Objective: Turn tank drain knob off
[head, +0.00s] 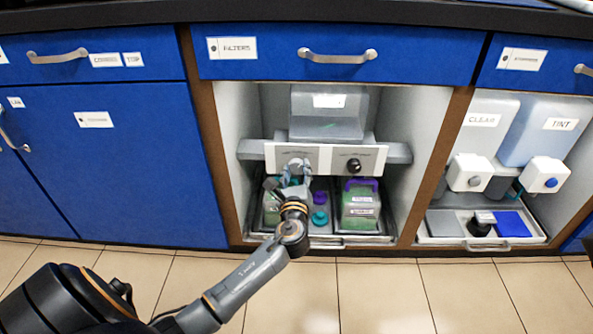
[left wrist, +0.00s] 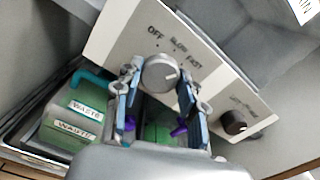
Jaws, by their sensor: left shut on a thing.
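A silver round knob (left wrist: 160,73) sits on a white control panel (left wrist: 118,28), under the printed words OFF, SLOW and FAST. Its light mark lies on its right side, roughly toward FAST. My left gripper (left wrist: 158,84) has one finger on each side of the knob and is shut on it. In the head view, my left gripper (head: 295,172) reaches up to the left part of the panel (head: 325,156) and covers most of the knob. A grey tank (head: 328,112) stands above the panel. My right gripper is not in view.
A black knob (head: 354,165) is on the panel's right half; it shows in the left wrist view too (left wrist: 233,122). Green waste containers (left wrist: 72,118) stand below in a tray. Cabinet walls (head: 423,120) close in both sides. The floor (head: 380,295) in front is clear.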

